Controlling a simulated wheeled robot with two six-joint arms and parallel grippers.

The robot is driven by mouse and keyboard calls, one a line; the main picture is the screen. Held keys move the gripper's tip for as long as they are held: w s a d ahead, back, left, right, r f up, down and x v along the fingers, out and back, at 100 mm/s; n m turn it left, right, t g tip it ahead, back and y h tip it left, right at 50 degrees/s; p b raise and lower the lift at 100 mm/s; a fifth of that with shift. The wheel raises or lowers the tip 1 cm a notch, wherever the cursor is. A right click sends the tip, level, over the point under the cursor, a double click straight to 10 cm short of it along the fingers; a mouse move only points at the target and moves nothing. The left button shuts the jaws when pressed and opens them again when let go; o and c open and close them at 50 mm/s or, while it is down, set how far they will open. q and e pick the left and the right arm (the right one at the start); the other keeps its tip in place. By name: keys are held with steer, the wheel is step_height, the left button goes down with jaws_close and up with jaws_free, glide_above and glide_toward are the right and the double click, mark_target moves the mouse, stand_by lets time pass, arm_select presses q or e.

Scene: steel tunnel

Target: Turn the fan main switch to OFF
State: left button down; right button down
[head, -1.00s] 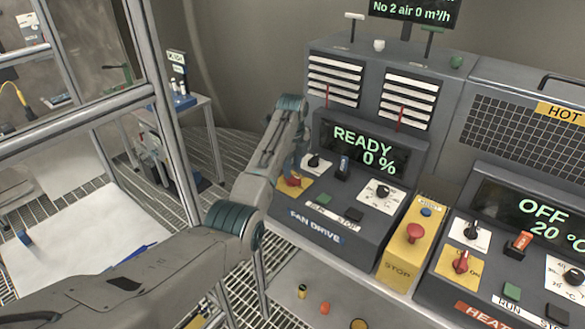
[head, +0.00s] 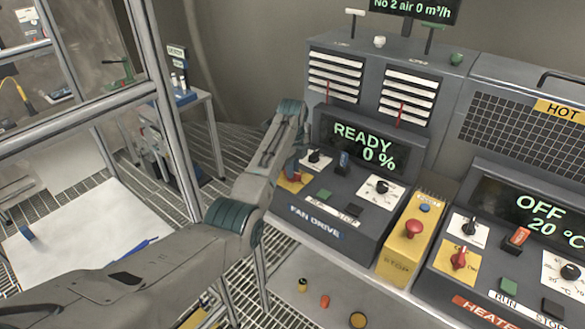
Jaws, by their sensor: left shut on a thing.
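The FAN DRIVE panel (head: 318,222) stands in the middle of the head view, and its display (head: 358,146) reads READY 0 %. The fan main switch (head: 296,177) is a red knob on a yellow plate at the panel's left edge. My left gripper (head: 299,169) is over it at the end of my grey arm and is shut on the red knob. My arm and gripper partly hide the plate, so the knob's exact angle and marks cannot be read. My right gripper is not in view.
Beside the switch are a black knob (head: 315,159), a blue-tipped lever (head: 343,163) and a dial (head: 380,189). A yellow STOP box (head: 413,241) with a red button stands right. The heater panel (head: 482,276) has a similar red switch (head: 458,259). A metal frame post (head: 168,130) is left.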

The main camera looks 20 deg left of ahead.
arm_select(q)
steer(key=n, duration=0.4)
steer(key=shift+r, duration=0.1)
steer(key=n, duration=0.5)
steer(key=shift+w, duration=0.1)
steer(key=n, duration=0.6)
steer(key=shift+r, duration=0.1)
steer(key=shift+n, duration=1.3)
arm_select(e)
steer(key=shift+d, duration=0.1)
arm_select(q)
steer(key=shift+r, duration=0.1)
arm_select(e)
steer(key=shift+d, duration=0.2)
arm_select(q)
steer(key=c, duration=1.4)
jaws_free()
steer(key=shift+c, duration=0.2)
